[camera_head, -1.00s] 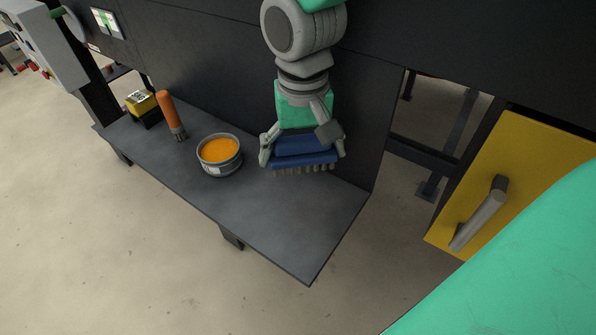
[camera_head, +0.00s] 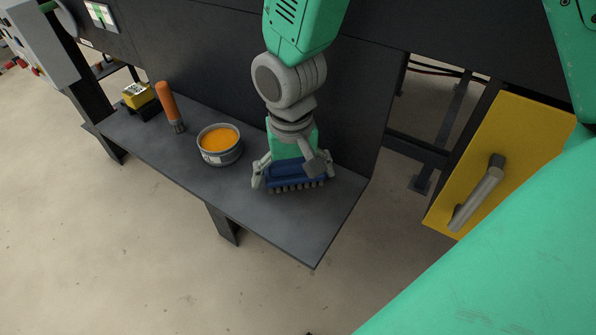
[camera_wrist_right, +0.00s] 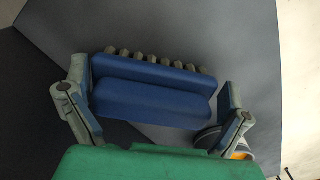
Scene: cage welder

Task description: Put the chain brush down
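The chain brush (camera_head: 297,177), a blue block with a row of stubby grey bristles, is in my right gripper (camera_head: 290,170) over the right part of the dark bench. My left gripper is not in view.
The dark bench (camera_head: 250,210) has free room in front of the brush. A grey tin of orange contents (camera_head: 220,143) stands left of it. Farther left are an orange-handled brush (camera_head: 168,103) and a yellow box (camera_head: 138,95). A yellow panel with a handle (camera_head: 478,192) is at right.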

